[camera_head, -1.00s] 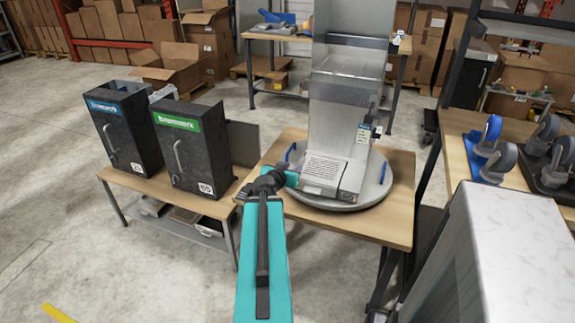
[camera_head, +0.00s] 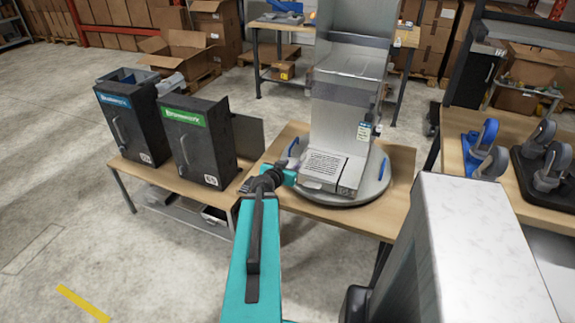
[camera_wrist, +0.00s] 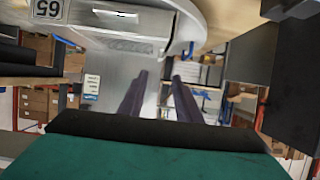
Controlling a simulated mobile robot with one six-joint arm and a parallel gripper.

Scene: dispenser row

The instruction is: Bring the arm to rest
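My gripper sits at the end of my teal arm, at the left front edge of the round grey turntable (camera_head: 372,192) in the head view. Its fingers are hard to make out there. In the wrist view my gripper (camera_wrist: 160,80) shows two dark fingers apart with nothing between them, so it is open and empty. A tall clear and grey dispenser (camera_head: 342,125) stands upright on the turntable, with a printed label low on its front. The wrist view looks toward the turntable (camera_wrist: 191,20) upside down. I cannot tell whether the fingers touch anything.
Two dark boxes, one with a blue label (camera_head: 132,120) and one with a green label (camera_head: 198,140), stand left on a wooden bench (camera_head: 160,178). A block with a pale marbled top (camera_head: 485,235) is close at right. Blue (camera_head: 486,150) and grey (camera_head: 550,165) clamp-like items lie behind it. Floor at left is clear.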

